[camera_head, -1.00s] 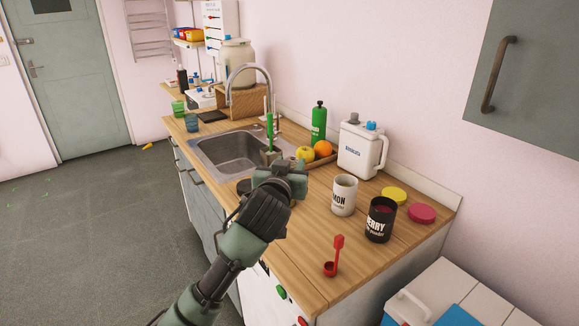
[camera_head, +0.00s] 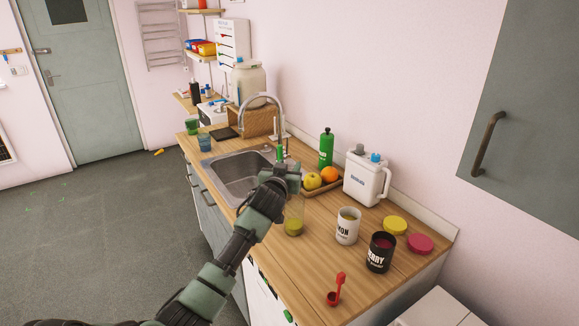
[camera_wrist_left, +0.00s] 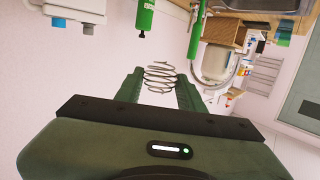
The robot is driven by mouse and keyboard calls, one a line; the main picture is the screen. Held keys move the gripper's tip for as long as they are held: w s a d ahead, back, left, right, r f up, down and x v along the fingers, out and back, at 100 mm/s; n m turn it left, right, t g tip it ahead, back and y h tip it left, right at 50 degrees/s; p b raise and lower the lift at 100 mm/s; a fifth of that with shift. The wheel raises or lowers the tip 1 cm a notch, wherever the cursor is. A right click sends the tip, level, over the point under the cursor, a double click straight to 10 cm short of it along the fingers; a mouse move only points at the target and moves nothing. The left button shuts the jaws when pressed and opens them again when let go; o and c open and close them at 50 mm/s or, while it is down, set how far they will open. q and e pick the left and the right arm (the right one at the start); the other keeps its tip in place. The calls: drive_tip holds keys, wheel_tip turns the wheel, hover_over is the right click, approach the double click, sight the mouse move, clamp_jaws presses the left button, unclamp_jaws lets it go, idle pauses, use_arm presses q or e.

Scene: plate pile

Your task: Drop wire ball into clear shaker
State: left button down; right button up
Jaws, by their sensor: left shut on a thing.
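My left gripper (camera_head: 290,172) is above the worktop near the sink's right edge. In the left wrist view its two fingers (camera_wrist_left: 161,88) are shut on the wire ball (camera_wrist_left: 160,75), a loose coil of thin metal wire. I cannot make out the ball in the head view. My right gripper is not in view.
Behind are a fruit tray with an apple (camera_head: 312,181) and orange (camera_head: 329,174), a green bottle (camera_head: 326,148) and a white jug (camera_head: 366,177). The sink (camera_head: 232,174) is left.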

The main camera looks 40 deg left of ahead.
use_arm(q)
wheel_tip(320, 180, down, 5)
drive_tip(key=b, duration=0.3)
drive_tip(key=shift+r, duration=0.15)
drive_tip(key=c, duration=0.8)
unclamp_jaws()
drive_tip(key=shift+s+b, duration=0.1)
drive_tip(key=shift+b, duration=0.2)
drive_tip(key=b+v, duration=0.1)
drive_tip(key=v, duration=0.6)
drive_tip(key=shift+s+d+b, duration=0.2)
drive_tip(key=shift+s+b, duration=0.05)
drive_tip(key=shift+b, duration=0.1)
